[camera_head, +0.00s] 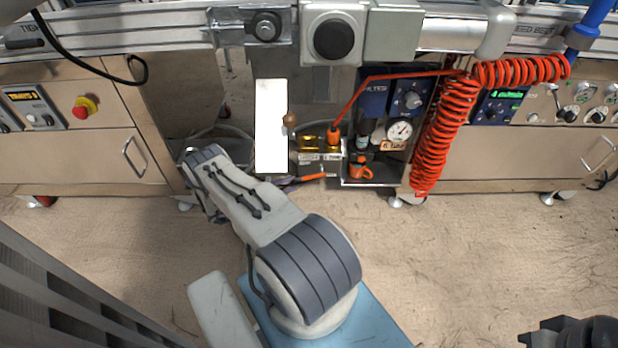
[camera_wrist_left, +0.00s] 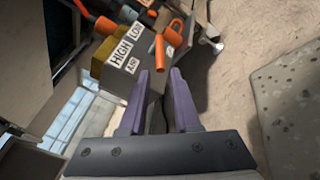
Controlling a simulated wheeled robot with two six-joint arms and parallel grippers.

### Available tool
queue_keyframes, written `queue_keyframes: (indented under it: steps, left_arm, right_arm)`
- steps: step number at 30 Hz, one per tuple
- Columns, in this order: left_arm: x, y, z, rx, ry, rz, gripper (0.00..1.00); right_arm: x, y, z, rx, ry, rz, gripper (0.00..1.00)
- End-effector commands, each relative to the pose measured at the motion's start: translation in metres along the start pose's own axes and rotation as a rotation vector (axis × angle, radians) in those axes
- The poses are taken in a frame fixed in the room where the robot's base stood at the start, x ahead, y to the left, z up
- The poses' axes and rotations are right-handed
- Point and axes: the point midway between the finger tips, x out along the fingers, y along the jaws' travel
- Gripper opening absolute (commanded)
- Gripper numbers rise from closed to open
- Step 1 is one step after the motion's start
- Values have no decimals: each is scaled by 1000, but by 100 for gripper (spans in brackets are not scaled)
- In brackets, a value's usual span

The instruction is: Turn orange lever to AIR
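The orange lever (camera_wrist_left: 158,50) sticks out from a grey valve block (camera_wrist_left: 128,80) in the left wrist view. Labels on the block read HIGH, LOW and AIR. In the head view, the lever (camera_head: 310,178) lies roughly level below the block (camera_head: 319,166). My left gripper (camera_wrist_left: 160,71) has purple fingers with a narrow gap between them. The lever's end is at the gap, just beyond the fingertips; contact cannot be told. In the head view, the left gripper (camera_head: 286,183) is small and partly hidden below a white panel. A dark part at the lower right may be my right gripper (camera_head: 568,333).
The white panel (camera_head: 271,127) hangs just above my left wrist. A red coiled hose (camera_head: 442,130), a pressure gauge (camera_head: 399,131) and an orange cup-like part (camera_head: 361,170) are to the right of the block. The floor in front is clear.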

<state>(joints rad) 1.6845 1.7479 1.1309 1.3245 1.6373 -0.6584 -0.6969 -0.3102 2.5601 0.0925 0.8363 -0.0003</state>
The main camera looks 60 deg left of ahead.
Motion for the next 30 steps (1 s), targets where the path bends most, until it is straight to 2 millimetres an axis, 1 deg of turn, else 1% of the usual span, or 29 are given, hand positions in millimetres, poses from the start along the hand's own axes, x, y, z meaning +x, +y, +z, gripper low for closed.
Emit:
queue_keyframes:
  steps: [1,3,9,12,15,23,24,25,26,30]
  left_arm:
    - [11,-1,0,0,-3,-3,31]
    - [25,-2,0,-1,-4,-3,31]
    - [57,-2,0,0,-4,-5,31]
    - [66,-2,1,0,-4,-4,31]
    - [70,-2,1,0,-4,-4,31]
    - [71,-1,2,1,-3,-4,31]
    - [71,-1,2,1,-3,-4,16]
    - [71,-1,2,1,-3,-4,4]
    - [71,-1,2,0,-3,-4,0]
    - [71,-1,2,1,-3,-4,0]
  right_arm:
    - [3,0,0,0,0,0,0]
    - [6,0,0,0,0,0,0]
    - [11,1,1,0,0,0,0]
    - [13,1,1,0,0,0,0]
    - [13,1,1,0,0,0,0]
    - [13,1,1,0,0,0,0]
    - [13,1,1,0,0,0,0]
    - [13,1,1,0,0,0,0]
    - [13,1,1,0,0,0,0]
    - [12,1,1,0,0,0,0]
